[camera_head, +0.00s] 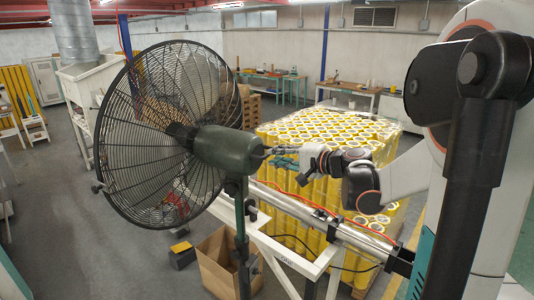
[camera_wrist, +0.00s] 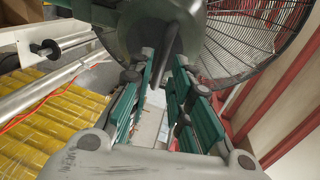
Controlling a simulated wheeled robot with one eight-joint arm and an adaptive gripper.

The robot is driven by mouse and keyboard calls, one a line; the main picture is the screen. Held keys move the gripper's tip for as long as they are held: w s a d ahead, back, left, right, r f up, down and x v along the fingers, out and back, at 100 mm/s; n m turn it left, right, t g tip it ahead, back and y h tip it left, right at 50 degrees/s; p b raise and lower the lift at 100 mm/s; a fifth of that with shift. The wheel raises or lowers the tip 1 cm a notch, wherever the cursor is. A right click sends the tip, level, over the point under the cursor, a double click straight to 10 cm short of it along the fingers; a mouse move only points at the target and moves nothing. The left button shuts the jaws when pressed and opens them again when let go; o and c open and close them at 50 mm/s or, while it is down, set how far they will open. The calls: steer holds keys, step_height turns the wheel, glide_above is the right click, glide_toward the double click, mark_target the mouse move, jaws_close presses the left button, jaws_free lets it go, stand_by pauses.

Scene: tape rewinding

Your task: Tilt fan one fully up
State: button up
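A large fan with a round black wire cage (camera_head: 130,140) and a dark green motor housing (camera_head: 225,148) stands on a green post (camera_head: 243,235) in the head view. It is the only fan I see. The cage faces left, and the housing looks near level. My gripper (camera_head: 283,160) is just behind the rear of the housing. In the wrist view, a dark rod-like handle (camera_wrist: 169,55) sticks out from the housing (camera_wrist: 150,25). My gripper's green-padded fingers (camera_wrist: 163,75) stand on both sides of the handle, apart, with a gap showing between them.
Many yellow rolls (camera_head: 330,130) stand stacked behind and below my arm. A metal rail (camera_head: 310,215) with an orange cable runs beneath my gripper. An open cardboard box (camera_head: 215,262) sits by the fan post. The floor at the lower left is mostly clear.

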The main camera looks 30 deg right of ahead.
steer(key=shift+x, duration=2.3)
jaws_close()
